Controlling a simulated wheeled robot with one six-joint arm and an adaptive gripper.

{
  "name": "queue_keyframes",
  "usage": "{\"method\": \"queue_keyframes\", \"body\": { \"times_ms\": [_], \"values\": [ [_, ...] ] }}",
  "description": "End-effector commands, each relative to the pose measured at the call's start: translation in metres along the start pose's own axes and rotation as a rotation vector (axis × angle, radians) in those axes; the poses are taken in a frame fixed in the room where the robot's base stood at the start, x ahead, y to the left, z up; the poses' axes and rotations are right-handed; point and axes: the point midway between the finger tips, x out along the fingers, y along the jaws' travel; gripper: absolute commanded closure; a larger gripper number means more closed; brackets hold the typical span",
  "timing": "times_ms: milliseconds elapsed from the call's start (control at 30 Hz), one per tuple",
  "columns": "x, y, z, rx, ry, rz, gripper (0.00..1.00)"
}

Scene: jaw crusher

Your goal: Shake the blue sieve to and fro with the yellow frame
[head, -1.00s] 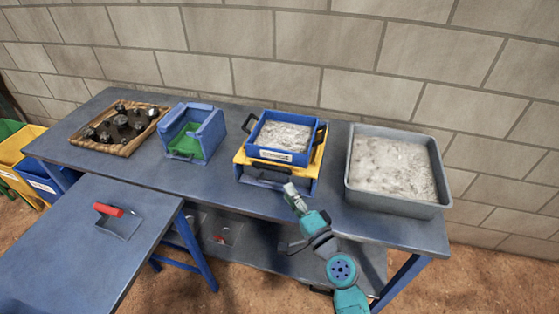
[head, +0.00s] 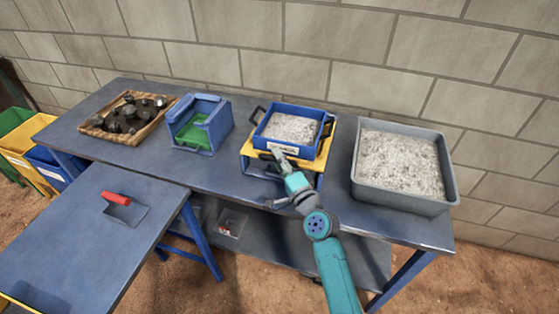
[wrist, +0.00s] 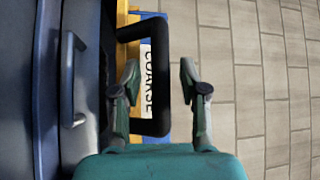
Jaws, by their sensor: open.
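The blue sieve (head: 266,140) holds grey material and sits on the yellow frame (head: 250,151) on the bench. It has black handles at its left and right sides. My gripper (head: 278,155) is at the front of the sieve and frame. In the wrist view, my gripper (wrist: 158,72) is open, with one finger on each side of the bar of a black handle (wrist: 154,90). The handle seems to join at the yellow frame (wrist: 124,15); its exact mount is partly hidden. Behind it is a white label reading "COARSE" (wrist: 146,75) on blue.
A grey tray of pale material (head: 352,178) stands to the right. A blue bin with a green inside (head: 190,140) and a wooden tray of rocks (head: 95,125) stand to the left. A lower blue table (head: 70,245) holds a red-handled scoop (head: 128,212).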

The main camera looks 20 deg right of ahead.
Motion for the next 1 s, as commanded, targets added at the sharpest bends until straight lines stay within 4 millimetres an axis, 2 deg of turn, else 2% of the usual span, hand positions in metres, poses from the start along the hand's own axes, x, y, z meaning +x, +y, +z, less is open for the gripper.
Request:
{"method": "queue_keyframes", "body": {
  "times_ms": [167,333,367,633,1000],
  "values": [
    [0.0,0.0,0.0,0.0,0.0,0.0,0.57],
    [0.0,0.0,0.0,0.0,0.0,0.0,0.97],
    [0.0,0.0,0.0,0.0,0.0,0.0,1.0],
    [0.002,0.001,-0.002,0.0,0.001,0.0,1.0],
    [0.036,0.01,-0.036,-0.001,0.0,0.001,1.0]
  ]
}}
